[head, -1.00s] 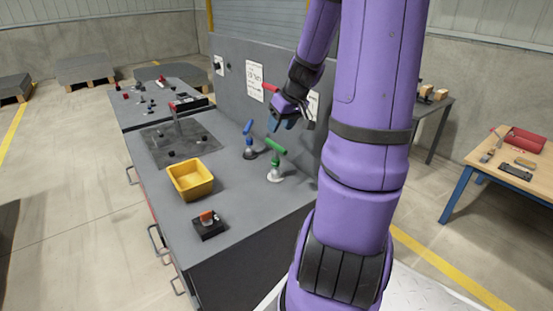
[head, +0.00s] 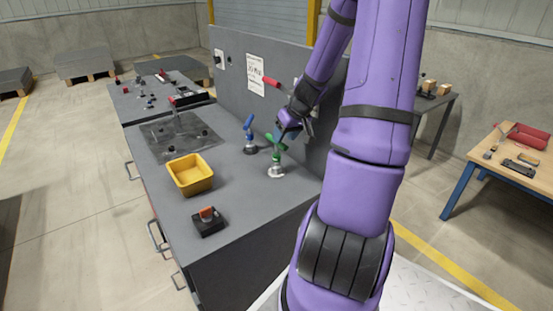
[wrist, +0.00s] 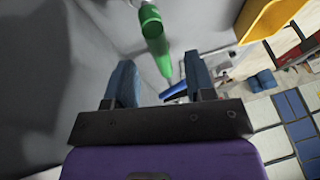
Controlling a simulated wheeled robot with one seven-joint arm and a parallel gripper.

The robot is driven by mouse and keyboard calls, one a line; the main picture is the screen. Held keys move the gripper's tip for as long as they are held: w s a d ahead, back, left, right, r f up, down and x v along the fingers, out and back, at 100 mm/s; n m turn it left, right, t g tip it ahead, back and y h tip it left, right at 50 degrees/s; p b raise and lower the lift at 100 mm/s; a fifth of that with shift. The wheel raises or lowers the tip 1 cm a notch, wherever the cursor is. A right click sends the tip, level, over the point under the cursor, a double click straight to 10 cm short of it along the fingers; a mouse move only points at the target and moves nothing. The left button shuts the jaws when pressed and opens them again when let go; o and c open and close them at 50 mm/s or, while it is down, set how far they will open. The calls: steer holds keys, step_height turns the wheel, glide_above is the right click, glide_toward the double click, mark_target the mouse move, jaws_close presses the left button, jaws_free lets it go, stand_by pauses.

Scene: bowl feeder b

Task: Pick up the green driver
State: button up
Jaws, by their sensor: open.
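The green driver (head: 277,145) stands in a light round base on the grey bench, below the upright back panel. My gripper (head: 284,135) is close by its handle, and my arm comes down from the upper right. In the wrist view the green driver (wrist: 153,30) shows just beyond the fingertips, near the top middle. My gripper (wrist: 160,66) is open there, its two blue fingers apart with nothing held between them. Whether a finger touches the handle, I cannot tell.
A blue driver (head: 249,133) stands in a dark base just left of the green one.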

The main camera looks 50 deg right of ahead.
glide_above(276, 156)
steer(key=s, duration=0.2)
steer(key=shift+w+f, duration=0.15)
steer(key=shift+f, duration=0.9)
steer(key=shift+w+f, duration=0.1)
steer(key=shift+f, duration=0.9)
steer(key=shift+d, duration=0.1)
jaws_close()
